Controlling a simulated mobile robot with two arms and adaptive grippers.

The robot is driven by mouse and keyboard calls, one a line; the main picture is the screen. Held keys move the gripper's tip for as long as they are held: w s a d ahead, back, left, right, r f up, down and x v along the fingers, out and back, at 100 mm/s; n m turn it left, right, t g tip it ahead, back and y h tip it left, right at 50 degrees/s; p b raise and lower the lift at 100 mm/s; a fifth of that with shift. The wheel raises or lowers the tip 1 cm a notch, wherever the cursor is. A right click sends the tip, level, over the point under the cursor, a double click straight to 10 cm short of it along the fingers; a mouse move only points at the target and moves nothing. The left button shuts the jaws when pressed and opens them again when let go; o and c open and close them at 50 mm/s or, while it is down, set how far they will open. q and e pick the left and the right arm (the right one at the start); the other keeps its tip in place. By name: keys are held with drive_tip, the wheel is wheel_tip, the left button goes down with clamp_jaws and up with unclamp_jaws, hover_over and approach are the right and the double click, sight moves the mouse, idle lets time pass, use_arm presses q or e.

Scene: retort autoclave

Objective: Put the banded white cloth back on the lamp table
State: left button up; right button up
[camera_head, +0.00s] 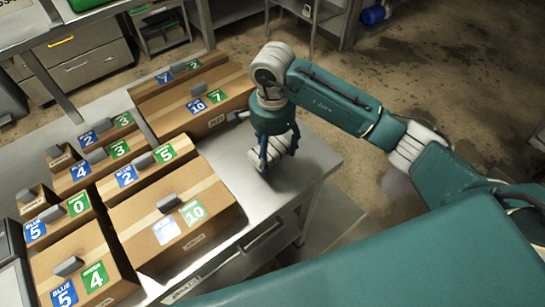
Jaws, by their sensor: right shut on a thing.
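My right gripper (272,160) is over the near right end of a steel table (312,158), fingers pointing down. It is shut on a small pale, whitish thing (268,152) low between its fingers. This looks like the banded white cloth, but its bands are too small to make out clearly. The cloth is at or just above the tabletop; I cannot tell if it touches. My left gripper is not in view. I cannot tell which table is the lamp table, as no lamp shows.
Several brown cartons with blue and green number labels and grey handles cover the table left of the gripper; the nearest big one (170,222) is close. Another carton (215,112) stands behind. The table's right corner is bare. A drawer cabinet (85,50) stands at back left.

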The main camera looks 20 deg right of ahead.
sight(273, 168)
wheel_tip(273, 168, down, 4)
drive_tip(key=shift+f+p, duration=0.15)
drive_tip(key=shift+p, duration=0.4)
drive_tip(key=shift+f, duration=0.15)
drive_tip(key=shift+f+b, duration=0.2)
drive_tip(key=shift+b, duration=0.1)
drive_tip(key=o, duration=1.1)
drive_tip(key=shift+r, duration=0.1)
